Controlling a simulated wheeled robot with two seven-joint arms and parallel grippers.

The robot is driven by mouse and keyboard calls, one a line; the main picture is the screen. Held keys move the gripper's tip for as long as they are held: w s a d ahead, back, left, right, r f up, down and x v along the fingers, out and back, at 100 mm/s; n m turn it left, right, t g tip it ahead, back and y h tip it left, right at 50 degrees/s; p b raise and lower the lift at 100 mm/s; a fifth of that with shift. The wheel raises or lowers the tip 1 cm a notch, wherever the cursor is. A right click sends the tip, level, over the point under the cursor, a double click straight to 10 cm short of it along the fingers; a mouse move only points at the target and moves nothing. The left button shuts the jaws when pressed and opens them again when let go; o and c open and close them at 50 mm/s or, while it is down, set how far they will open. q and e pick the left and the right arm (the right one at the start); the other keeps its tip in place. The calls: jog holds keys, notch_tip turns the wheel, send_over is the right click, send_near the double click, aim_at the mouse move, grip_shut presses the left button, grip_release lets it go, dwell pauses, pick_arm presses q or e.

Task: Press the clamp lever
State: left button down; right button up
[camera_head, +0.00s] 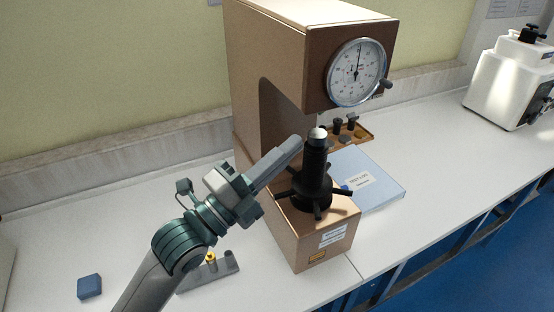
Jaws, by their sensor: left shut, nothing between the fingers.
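The hardness tester (262,45) is a brown machine with a round white dial (356,72) at its upper front. A short dark lever (386,84) sticks out at the right of the dial; I cannot tell for sure that it is the clamp lever. Below the head stand a black screw column with a light rounded top (318,134) and a black spoked handwheel (314,190). My left gripper (294,145) is shut and empty, its fingertips just left of the column top. Whether they touch the machine cannot be told. My right gripper is out of view.
A small tray (366,134) with dark parts and a pale blue booklet (372,182) lie right of the tester. A grey holder (226,268) and a blue block (89,286) lie at the lower left. A white machine (505,80) stands far right. The bench between is clear.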

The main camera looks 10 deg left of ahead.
pick_arm(q)
jog(key=p+x, duration=0.4)
jog(key=x, duration=0.6)
